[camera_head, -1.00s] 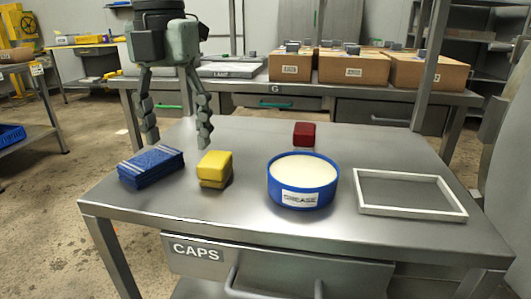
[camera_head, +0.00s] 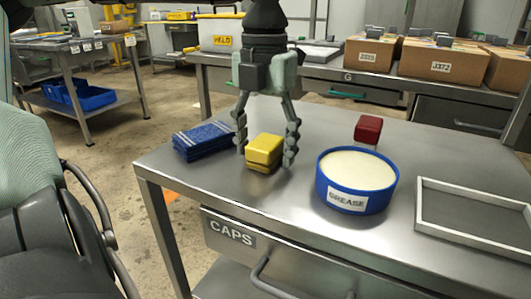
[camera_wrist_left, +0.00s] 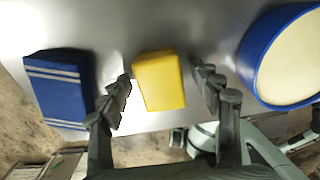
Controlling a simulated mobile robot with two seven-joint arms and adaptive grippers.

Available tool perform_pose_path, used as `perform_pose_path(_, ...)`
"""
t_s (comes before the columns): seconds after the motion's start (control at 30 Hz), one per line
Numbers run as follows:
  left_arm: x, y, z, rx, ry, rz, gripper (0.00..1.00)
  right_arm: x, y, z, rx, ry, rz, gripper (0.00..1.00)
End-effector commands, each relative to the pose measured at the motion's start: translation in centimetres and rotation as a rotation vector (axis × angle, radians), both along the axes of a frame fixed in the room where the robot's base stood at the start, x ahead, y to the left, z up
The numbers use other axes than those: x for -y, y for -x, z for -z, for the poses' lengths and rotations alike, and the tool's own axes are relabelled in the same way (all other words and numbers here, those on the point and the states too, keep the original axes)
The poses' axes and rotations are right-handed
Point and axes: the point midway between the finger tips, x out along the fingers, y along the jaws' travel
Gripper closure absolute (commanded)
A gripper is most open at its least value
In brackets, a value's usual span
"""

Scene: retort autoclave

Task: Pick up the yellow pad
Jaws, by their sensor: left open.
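The yellow pad (camera_head: 264,150) lies on the steel table beside a folded blue cloth. It also shows in the left wrist view (camera_wrist_left: 160,80), between and ahead of the fingers. My left gripper (camera_head: 266,158) is open and points down, with one finger on each side of the yellow pad. In the left wrist view the open fingers (camera_wrist_left: 166,92) stand apart from the pad, with a gap on both sides. My right gripper cannot be made out in these views.
The blue cloth (camera_head: 204,139) lies close to the left finger. A blue grease tub (camera_head: 357,199), a dark red block (camera_head: 368,128) and a white frame (camera_head: 472,238) are to the right. The steel table (camera_head: 290,205) has bare room in front of the pad.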

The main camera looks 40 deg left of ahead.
Motion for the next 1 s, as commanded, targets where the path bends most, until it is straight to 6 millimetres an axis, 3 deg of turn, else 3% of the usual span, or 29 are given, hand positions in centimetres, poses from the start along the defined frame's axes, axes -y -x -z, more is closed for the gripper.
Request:
perform_pose_path(0.27,0.02,0.0,0.22,0.0,0.0,0.0,0.39,-0.1,-0.09,-0.11,0.005,-0.003,-0.002,0.6)
perform_pose_path(0.63,0.01,0.0,0.19,0.001,0.0,0.0,0.85,-0.09,-0.09,-0.09,0.005,-0.002,-0.001,0.6)
perform_pose_path(1.0,-0.02,-0.06,-0.47,0.003,-0.002,0.0,0.85,-0.03,-0.01,-0.06,-0.001,0.0,-0.001,0.6)
